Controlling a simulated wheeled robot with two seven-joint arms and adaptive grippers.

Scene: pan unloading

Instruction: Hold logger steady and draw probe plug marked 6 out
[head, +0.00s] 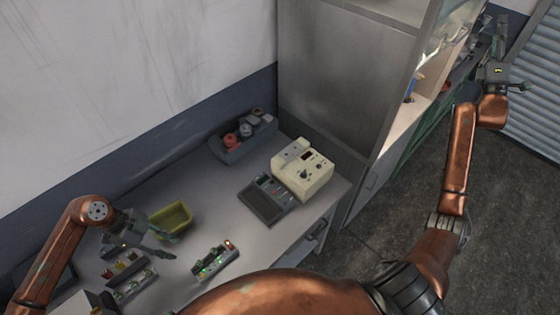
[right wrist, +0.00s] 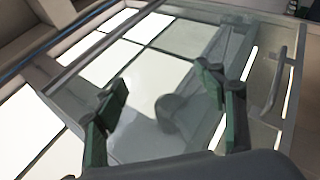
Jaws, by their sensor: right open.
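A narrow unit with green lights and an orange-red light (head: 214,260) lies on the near part of the bench; it may be the logger, but I cannot read any plug marks. To its left is a dark unit with small coloured parts (head: 122,268). My left gripper (head: 165,250) hangs over the bench between these two, close to the yellow-green bin; its jaw gap is not clear. My right gripper (head: 517,86) is far off to the right, away from the bench. In the right wrist view its green-padded fingers (right wrist: 165,112) are wide apart with nothing between them.
The yellow-green bin (head: 170,220) stands behind my left gripper. A cream instrument (head: 303,170), a dark grey meter (head: 266,200) and a grey tray of round parts (head: 243,141) stand further back. A tall grey cabinet (head: 345,85) borders the bench. A glazed panel (right wrist: 150,90) faces my right wrist.

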